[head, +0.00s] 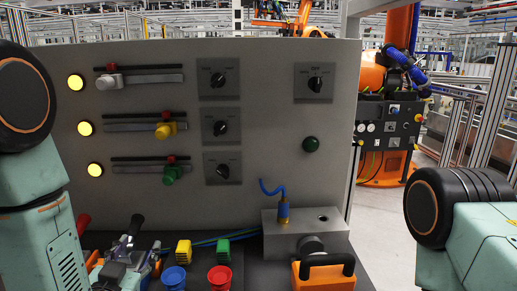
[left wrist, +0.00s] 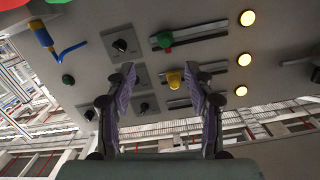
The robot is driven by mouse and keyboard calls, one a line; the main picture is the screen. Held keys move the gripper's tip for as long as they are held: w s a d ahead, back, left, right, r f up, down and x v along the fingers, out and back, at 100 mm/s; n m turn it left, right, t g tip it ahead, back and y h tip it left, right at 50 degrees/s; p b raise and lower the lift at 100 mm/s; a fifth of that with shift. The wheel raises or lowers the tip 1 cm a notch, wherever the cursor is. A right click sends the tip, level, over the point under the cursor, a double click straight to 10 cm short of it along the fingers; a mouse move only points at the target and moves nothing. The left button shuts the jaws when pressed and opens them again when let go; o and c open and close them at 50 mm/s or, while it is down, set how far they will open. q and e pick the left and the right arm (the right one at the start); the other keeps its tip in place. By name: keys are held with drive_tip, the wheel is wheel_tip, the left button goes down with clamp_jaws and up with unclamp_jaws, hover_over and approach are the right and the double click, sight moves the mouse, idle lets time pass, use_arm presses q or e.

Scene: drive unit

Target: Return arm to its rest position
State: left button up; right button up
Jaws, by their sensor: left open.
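My left gripper (head: 128,238) is low at the left in the head view, in front of the lower part of the grey panel (head: 265,110). In the left wrist view its two purple-grey fingers (left wrist: 158,75) are spread apart with nothing between them. The panel lies beyond the fingertips and appears upside down there, with the yellow slider knob (left wrist: 174,80) and green slider knob (left wrist: 165,40). No object is held. My right gripper is outside both views; only part of my right arm shows at the right.
The panel carries three lit yellow lamps (head: 76,82), sliders and several rotary switches (head: 218,79).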

use_arm(q)
drive_tip(key=s+d+f+n+g+b, duration=0.1)
drive_tip(key=s+f+g+b, duration=0.1)
drive_tip(key=s+f+g, duration=0.65)
drive_tip(key=s+f+n+g+b, duration=0.1)
drive_tip(key=s+f+g, duration=0.3)
drive_tip(key=s+f, duration=0.9)
drive_tip(key=s+f+g+b, duration=0.3)
drive_tip(key=s+f+g, duration=0.1)
drive_tip(key=s+f, duration=0.6)
wheel_tip(320, 180, down, 2)
drive_tip(key=shift+s+d+f+h, duration=0.15)
drive_tip(key=shift+s+d+h, duration=0.1)
drive_tip(key=shift+s+h, duration=0.15)
